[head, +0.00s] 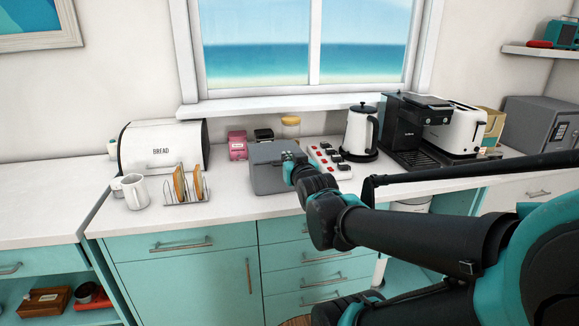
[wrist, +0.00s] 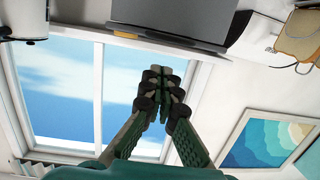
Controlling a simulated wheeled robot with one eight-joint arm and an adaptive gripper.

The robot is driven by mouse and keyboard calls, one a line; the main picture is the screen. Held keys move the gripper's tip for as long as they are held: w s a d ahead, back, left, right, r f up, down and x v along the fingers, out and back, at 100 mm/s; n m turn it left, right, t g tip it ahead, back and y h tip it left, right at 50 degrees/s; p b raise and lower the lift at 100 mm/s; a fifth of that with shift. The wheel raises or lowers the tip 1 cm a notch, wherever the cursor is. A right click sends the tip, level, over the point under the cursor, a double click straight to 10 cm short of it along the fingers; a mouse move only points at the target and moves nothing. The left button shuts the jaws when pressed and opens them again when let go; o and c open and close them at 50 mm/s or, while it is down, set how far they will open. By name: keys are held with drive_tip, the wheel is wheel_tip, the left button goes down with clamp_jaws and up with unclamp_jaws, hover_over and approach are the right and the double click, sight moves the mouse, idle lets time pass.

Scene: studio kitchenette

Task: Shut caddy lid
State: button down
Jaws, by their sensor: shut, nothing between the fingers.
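The caddy is a grey box (head: 268,181) on the white counter below the window in the head view. Its grey lid (head: 266,153) looks lowered over the box, but I cannot tell whether it is fully closed. My gripper (head: 291,158) is at the lid's upper right side and covers part of it. In the wrist view a dark grey panel, likely the caddy (wrist: 170,14), is at the top edge. There my gripper (wrist: 163,88) has its fingertips together with nothing between them. Contact with the lid cannot be told.
A toast rack (head: 185,199), white mug (head: 134,191) and bread bin (head: 162,146) stand left. A white power strip (head: 328,165) lies right of the caddy, with a kettle (head: 359,132) and coffee machine (head: 408,125) beyond. Pink and black tins and a jar stand behind. Counter front is clear.

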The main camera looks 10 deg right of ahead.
drive_tip(key=s+d+f+g, duration=0.1)
drive_tip(key=s+f+g, duration=0.5)
drive_tip(key=f, duration=0.6)
drive_tip(key=s+d+f+g, duration=0.2)
drive_tip(key=s+f+g, duration=0.4)
drive_tip(key=s+f, duration=0.5)
wheel_tip(320, 180, down, 2)
drive_tip(key=shift+f+m+h, duration=0.15)
drive_tip(key=shift+m+h, duration=0.15)
drive_tip(key=shift+h, duration=0.1)
drive_tip(key=shift+s, duration=0.1)
